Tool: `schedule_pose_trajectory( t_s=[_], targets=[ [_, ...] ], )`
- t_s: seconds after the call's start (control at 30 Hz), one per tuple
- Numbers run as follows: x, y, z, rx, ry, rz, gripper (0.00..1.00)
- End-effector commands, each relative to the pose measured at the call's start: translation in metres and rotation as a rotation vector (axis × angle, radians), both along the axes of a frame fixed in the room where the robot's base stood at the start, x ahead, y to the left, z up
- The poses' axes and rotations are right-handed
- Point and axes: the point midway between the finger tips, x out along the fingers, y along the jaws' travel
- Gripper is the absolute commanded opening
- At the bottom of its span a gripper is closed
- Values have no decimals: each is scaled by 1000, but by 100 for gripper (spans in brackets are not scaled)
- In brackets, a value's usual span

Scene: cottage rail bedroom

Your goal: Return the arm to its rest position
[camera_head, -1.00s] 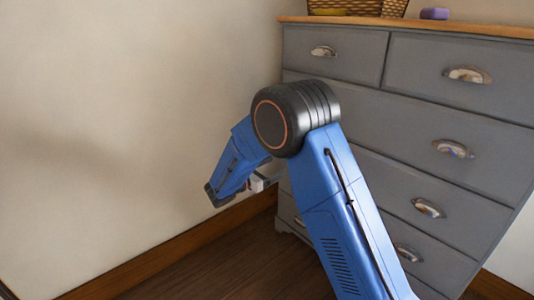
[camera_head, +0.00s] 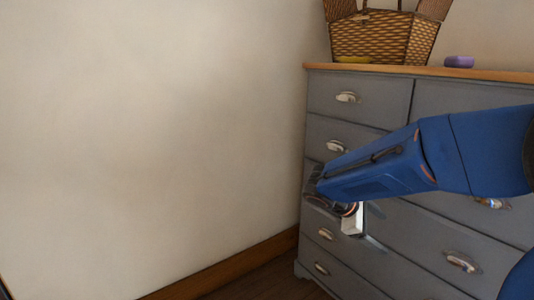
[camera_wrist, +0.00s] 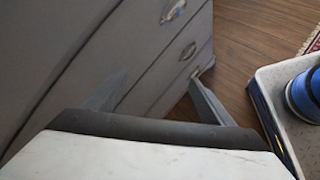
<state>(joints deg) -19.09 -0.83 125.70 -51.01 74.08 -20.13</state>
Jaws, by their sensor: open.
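My blue arm reaches in from the right edge of the head view, in front of the grey dresser (camera_head: 340,95). My gripper (camera_wrist: 152,84) is open in the wrist view, with its two fingers spread apart and nothing seen between them. In the head view, only a pale part of the hand shows below the arm, and the fingers are hard to make out there. The dresser's drawer fronts fill the left of the wrist view, close to the fingers. I cannot tell whether a finger touches them.
A wicker basket (camera_head: 375,38) and a purple block (camera_head: 459,62) stand on the dresser's wooden top. A yellow item (camera_head: 352,59) shows at the basket. The bare wall (camera_head: 150,130) is at left. Wood floor (camera_wrist: 255,40) and a patterned rug edge (camera_wrist: 314,38) show in the wrist view.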

Motion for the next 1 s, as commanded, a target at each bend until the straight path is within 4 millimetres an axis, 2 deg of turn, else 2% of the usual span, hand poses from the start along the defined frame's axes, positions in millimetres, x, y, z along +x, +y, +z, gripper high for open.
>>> schedule_pose_trajectory(
  t_s=[0.03, 0.2, 0.43, 0.7, 1.0],
  targets=[
    [-15, -6, 3, 46, -28, -37, 77],
    [-62, -15, 4, 196, -113, -159, 77],
    [-119, -16, 3, 398, -237, -325, 77],
    [-177, -4, 0, 634, -395, -516, 77],
    [-227, 19, -4, 890, -572, -721, 77]
  ],
)
